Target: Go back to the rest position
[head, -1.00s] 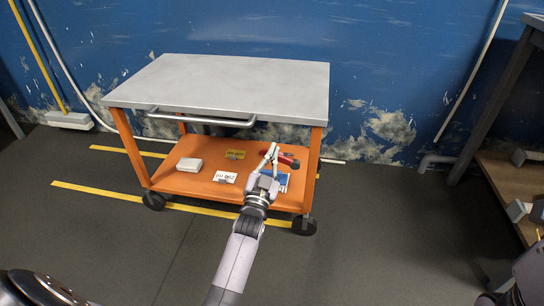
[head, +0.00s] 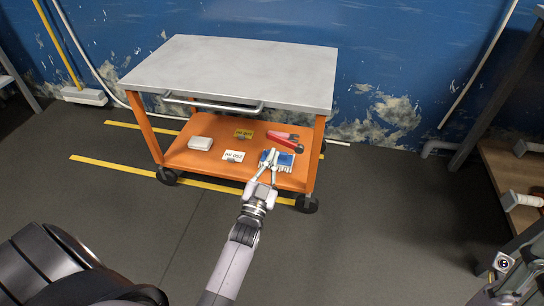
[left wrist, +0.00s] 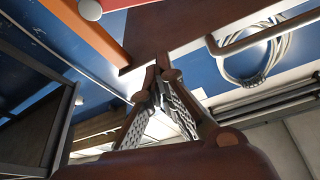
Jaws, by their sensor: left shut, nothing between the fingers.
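My left gripper (head: 270,160) is in front of the orange cart's lower shelf (head: 185,160) in the head view. Its fingers are shut with nothing between them; in the left wrist view the finger pads (left wrist: 155,85) come together at the tips. It overlaps a blue-and-white item (head: 284,163) on the shelf and hides part of it; I cannot tell the gap between them. A red-handled tool (head: 286,141) lies just behind. In the head view, part of my right arm shows at the lower right edge, but no right fingers can be made out.
The cart's grey top (head: 235,70) is bare, with a metal handle (head: 212,104) along its front. A shelving unit (head: 502,175) stands at the right. The floor in front is clear.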

